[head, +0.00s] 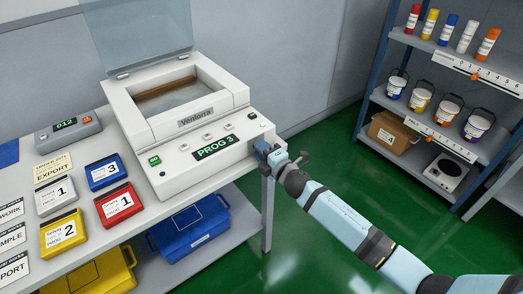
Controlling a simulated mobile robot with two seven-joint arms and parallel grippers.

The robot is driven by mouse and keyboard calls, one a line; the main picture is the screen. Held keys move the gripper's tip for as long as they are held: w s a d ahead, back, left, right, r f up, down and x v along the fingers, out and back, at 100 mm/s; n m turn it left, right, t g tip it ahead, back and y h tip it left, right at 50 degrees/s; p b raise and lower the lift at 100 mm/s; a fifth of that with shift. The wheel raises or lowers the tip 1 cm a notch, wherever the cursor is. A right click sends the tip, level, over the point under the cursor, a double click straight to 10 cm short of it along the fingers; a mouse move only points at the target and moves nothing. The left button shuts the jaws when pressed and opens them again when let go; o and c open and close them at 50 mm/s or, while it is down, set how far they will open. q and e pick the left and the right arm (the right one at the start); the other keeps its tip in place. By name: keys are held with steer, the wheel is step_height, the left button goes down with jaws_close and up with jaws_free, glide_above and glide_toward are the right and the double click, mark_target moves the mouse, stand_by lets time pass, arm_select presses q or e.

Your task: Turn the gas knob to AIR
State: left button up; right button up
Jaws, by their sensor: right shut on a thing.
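The white machine (160,181) labelled Ventorra stands on the table with its clear lid (138,32) raised. Its front display (212,147) reads PROG 3. My right gripper (263,148) is at the right end of the machine's front, shut at the spot where the gas knob would be. The knob and its marks are hidden behind the gripper, so I cannot tell its setting. My left gripper is not in view.
Several labelled boxes, including a blue one (105,172) and a red one (118,206), lie left of the machine. A grey device (68,133) reads 012. A blue crate (190,226) sits below. Shelves (436,137) stand at right, with green floor (335,150) between.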

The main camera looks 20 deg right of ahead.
steer(key=o, duration=0.9)
steer(key=shift+s, duration=0.1)
steer(key=shift+v, duration=6.85)
